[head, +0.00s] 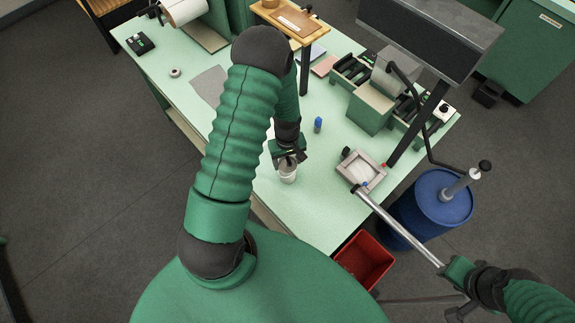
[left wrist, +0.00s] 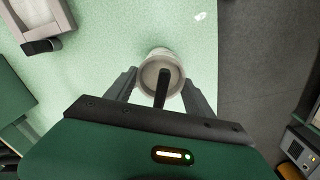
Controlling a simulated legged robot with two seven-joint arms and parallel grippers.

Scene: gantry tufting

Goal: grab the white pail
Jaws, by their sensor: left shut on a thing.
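The white pail (head: 288,175) stands upright, or is held just at table height, near the front edge of the pale green table; I cannot tell if its base touches. My left gripper (head: 287,157) comes down over it from above and is shut on it. In the left wrist view the pail (left wrist: 146,75) sits between the two fingers (left wrist: 160,88), with a dark bar across its opening. My right gripper (head: 458,278) is at the lower right, at the end of a metal rod (head: 405,230); its jaws are unclear.
A grey square frame (head: 345,172) lies right of the pail, near a blue bottle (head: 318,124). A blue drum (head: 435,205) and a red bin (head: 366,260) stand on the floor by the table's right end. The table (head: 310,205) is clear just in front of the pail.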

